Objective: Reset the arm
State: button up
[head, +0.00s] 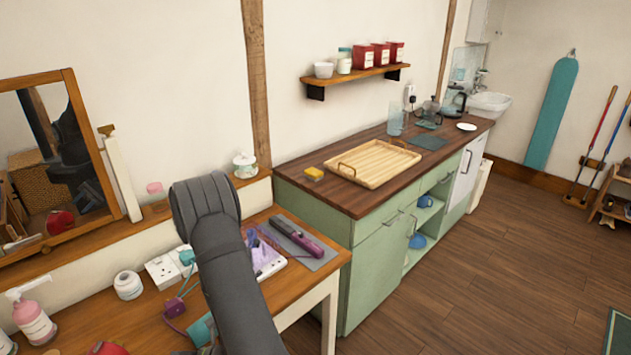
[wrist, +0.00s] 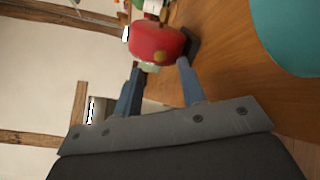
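In the wrist view my gripper (wrist: 161,68) shows two blue-grey fingers set well apart, with nothing seen clamped between them. A rounded red object (wrist: 157,42) with a yellowish spot lies just beyond the fingertips; I cannot tell whether they touch it. In the head view my dark grey arm rises from the bottom over the wooden desk (head: 305,290) and bends at the top. My gripper is out of sight in that view.
Left on the desk are a mirror (head: 70,247), a pink pump bottle (head: 33,318), a white roll (head: 128,285) and a red item (head: 106,348). A green cabinet (head: 372,275) bears a wooden tray (head: 352,180).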

jog(key=a, duration=0.4)
jog(key=shift+s+a+f, duration=0.15)
jog(key=shift+a, duration=0.05)
jog(key=shift+d+n, duration=0.15)
jog(key=shift+n, duration=0.55)
jog(key=n, duration=0.3)
jog(key=shift+t, duration=0.4)
jog(key=shift+n+y, duration=0.3)
jog(key=shift+n, duration=2.2)
